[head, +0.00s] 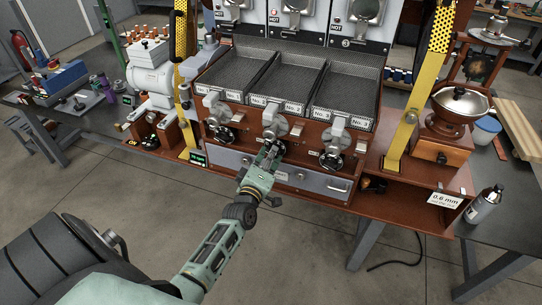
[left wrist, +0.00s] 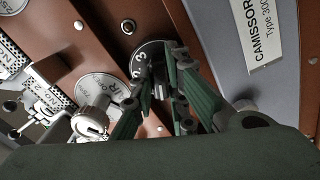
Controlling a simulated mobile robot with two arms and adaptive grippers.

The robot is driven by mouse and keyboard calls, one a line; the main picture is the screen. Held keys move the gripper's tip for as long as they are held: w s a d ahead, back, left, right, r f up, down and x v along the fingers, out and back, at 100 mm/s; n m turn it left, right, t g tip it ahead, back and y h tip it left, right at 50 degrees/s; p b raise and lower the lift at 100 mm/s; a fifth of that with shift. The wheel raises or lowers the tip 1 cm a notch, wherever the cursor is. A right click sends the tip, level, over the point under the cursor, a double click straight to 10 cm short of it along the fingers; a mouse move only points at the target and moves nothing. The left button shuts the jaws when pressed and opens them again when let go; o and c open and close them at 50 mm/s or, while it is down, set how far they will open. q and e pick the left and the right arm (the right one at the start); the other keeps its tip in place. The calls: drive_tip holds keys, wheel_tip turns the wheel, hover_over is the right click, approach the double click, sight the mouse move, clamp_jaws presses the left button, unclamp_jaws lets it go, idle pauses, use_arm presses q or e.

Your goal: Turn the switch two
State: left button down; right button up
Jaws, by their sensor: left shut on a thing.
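Switch two is the middle dark rotary switch (head: 279,149) low on the brown roaster front, below the tray marked No. 2. In the left wrist view its round dark dial (left wrist: 150,50) carries white numbers, of which a 3 is readable. My left gripper (head: 268,155) reaches up to it from below. In the left wrist view the green fingers of this gripper (left wrist: 160,80) are shut around the switch's handle, which they mostly hide. I cannot read the switch's setting. My right gripper is in neither view.
Similar dark switches stand to the left (head: 224,135) and right (head: 332,160). A metal knob (left wrist: 92,117) is close beside my fingers. The grey drawer front (head: 318,181) is just below. Yellow posts (head: 405,135) flank the trays. The floor in front is clear.

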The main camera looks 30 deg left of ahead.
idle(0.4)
use_arm(q)
drive_tip(key=c, duration=1.7)
unclamp_jaws()
drive_tip(key=v, duration=1.2)
drive_tip(key=shift+f, duration=0.15)
